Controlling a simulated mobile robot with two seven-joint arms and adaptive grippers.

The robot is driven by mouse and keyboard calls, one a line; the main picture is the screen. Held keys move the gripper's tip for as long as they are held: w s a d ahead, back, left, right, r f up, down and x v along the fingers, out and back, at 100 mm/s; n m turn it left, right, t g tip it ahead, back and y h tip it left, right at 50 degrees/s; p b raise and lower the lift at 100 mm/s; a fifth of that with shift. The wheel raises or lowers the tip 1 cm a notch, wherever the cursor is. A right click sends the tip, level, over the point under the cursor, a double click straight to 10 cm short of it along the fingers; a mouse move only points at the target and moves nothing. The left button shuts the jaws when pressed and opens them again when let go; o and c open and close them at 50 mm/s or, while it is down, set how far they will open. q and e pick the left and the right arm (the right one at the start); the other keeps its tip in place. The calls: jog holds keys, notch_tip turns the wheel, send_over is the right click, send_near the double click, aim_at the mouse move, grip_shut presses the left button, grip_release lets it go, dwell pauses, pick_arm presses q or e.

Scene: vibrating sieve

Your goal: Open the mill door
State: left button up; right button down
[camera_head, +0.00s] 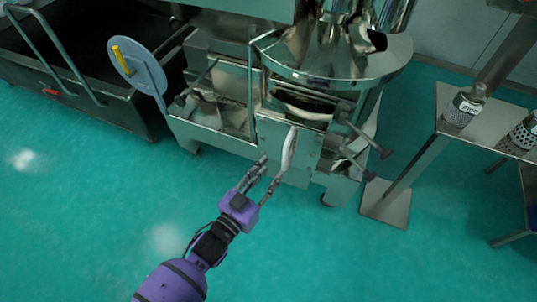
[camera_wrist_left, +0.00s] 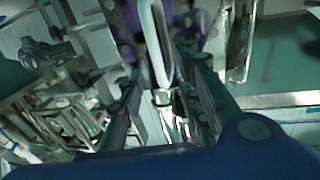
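The mill is a shiny metal machine (camera_head: 225,70) at the upper middle of the head view. A flat metal front panel, apparently its door (camera_head: 270,135), carries a long pale upright handle (camera_head: 289,150). My left gripper (camera_head: 269,171) is just in front of and to the left of this handle, fingers spread and empty. In the left wrist view the pale handle (camera_wrist_left: 157,42) rises between the two open fingers (camera_wrist_left: 165,85), beyond their tips or near them; contact cannot be told. My right gripper is not in view.
Knobbed clamps (camera_head: 363,140) stick out right of the panel. A grey disc with a yellow grip (camera_head: 140,66) and a dark cart (camera_head: 90,95) stand left. The green floor in front is clear.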

aim_at(284, 157)
pick_arm(q)
jog(key=x, duration=0.8)
jog(key=shift+s+d+r, duration=0.15)
jog(key=shift+d+r, duration=0.05)
jog(key=shift+r, duration=0.05)
grip_shut()
